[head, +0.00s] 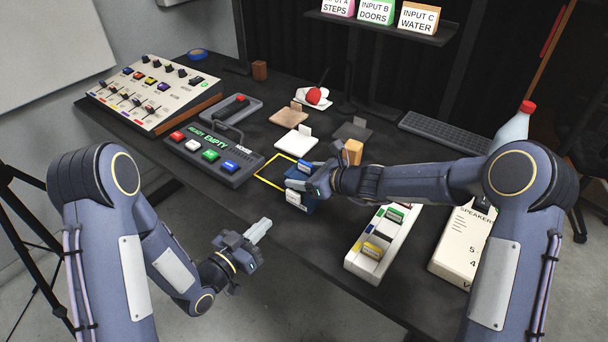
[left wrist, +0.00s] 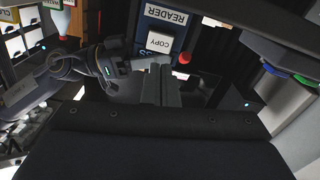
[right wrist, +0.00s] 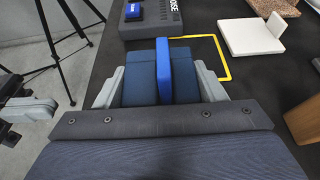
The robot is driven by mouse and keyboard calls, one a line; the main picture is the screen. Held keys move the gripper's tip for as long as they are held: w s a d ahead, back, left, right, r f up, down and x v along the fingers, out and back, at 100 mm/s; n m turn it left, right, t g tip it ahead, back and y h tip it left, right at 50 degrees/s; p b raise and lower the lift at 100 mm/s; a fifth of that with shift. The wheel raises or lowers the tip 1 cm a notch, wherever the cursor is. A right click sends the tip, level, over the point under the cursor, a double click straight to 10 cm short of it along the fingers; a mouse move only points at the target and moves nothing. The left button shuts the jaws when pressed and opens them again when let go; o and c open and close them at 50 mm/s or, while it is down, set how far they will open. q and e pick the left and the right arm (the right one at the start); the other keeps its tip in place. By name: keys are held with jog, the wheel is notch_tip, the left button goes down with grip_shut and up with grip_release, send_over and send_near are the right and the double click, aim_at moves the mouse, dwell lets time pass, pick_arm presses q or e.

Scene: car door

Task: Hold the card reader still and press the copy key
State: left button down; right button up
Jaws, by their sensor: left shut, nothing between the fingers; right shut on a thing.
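The card reader (head: 299,205) is a dark blue block near the table's front edge. My right gripper (head: 306,180) is shut on it, one finger on each side in the right wrist view (right wrist: 160,88). A brighter blue upright piece (right wrist: 164,68) stands on the reader between the fingers. The left wrist view shows the READER label (left wrist: 167,15) upside down and the pale copy key (left wrist: 160,42). My left gripper (head: 264,226) is shut and empty, in front of the table edge and apart from the reader. Its fingertips (left wrist: 160,74) line up just below the key in its wrist view.
A yellow outline (head: 264,176) marks the table beside the reader. A button panel (head: 213,158) stands left of it, and a white compartment tray (head: 358,265) and speaker box (head: 450,255) stand to the right. White (head: 296,139) and brown cards lie behind. Free space lies before the table.

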aim_at(293, 196)
dwell(0.7)
pick_arm(q)
jog(key=n+y, duration=0.1)
jog(key=n, duration=0.1)
jog(key=w+d+n+t+y, duration=0.1)
jog(key=w+n+y, duration=0.1)
jog(key=n, duration=0.1)
jog(key=shift+d+r+n+t+y, duration=0.15)
jog(key=shift+d+n+t+y, duration=0.15)
jog(key=shift+t, duration=0.1)
jog(key=shift+d+n+y, duration=0.15)
jog(key=shift+n+y, duration=0.75)
jog(key=shift+n, duration=0.2)
jog(key=shift+n+t+y, duration=0.4)
jog(key=shift+n+y, duration=0.4)
jog(key=shift+n, duration=0.3)
jog(key=shift+s+a+n+y, duration=0.25)
jog(key=shift+s+n+y, duration=0.35)
jog(key=shift+n+y, duration=0.55)
jog(key=shift+s+a+n+y, duration=0.3)
jog(key=shift+s+n+y, duration=0.3)
jog(key=shift+n+y, duration=0.55)
jog(key=shift+s+a+n+y, duration=0.25)
jog(key=shift+s+n+y, duration=0.35)
jog(key=shift+n+y, duration=0.55)
jog(key=shift+w+d, duration=0.1)
